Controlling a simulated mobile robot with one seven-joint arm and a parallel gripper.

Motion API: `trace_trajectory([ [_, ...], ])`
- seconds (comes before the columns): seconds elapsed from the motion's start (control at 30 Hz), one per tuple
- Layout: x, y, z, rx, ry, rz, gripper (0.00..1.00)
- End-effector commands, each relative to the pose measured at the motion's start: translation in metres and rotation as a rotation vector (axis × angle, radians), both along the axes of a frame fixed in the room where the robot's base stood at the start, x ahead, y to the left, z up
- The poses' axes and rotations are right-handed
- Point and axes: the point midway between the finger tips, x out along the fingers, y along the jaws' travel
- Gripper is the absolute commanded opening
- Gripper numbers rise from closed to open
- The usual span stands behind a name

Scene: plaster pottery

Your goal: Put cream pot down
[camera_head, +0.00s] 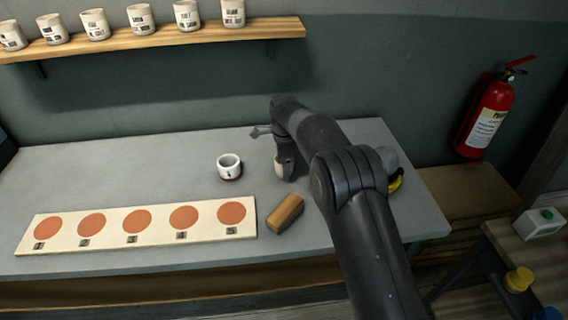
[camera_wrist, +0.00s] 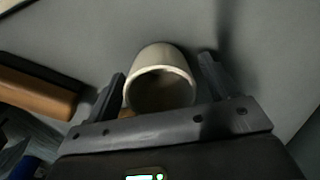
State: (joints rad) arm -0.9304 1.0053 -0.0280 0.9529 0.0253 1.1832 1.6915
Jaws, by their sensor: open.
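The cream pot (camera_wrist: 160,62) lies between the two fingers of my gripper (camera_wrist: 162,88) in the wrist view, its open rim facing the camera. The fingers are apart, one on each side of it. Any contact is too dark to tell. In the head view a small part of the pot (camera_head: 284,168) shows below my gripper (camera_head: 284,154), at the grey table (camera_head: 130,170); my arm hides much of it. It seems to rest on the table.
A white pot with a dark base (camera_head: 229,168) stands just left. A brown block (camera_head: 285,213) and a board with numbered orange discs (camera_head: 68,243) lie nearer the front. Several labelled cups stand on the wall shelf (camera_head: 200,36). A yellow item (camera_head: 395,183) sits right of my arm.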

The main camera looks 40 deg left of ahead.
Motion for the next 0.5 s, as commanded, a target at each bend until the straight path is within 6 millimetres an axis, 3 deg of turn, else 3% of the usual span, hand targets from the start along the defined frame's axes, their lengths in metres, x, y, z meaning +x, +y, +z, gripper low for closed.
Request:
trace_trajectory([
  [0.17,0.000,0.001,0.016,0.002,-0.002,0.000,0.80],
  [0.5,0.000,0.000,0.086,0.002,-0.002,0.000,0.80],
])
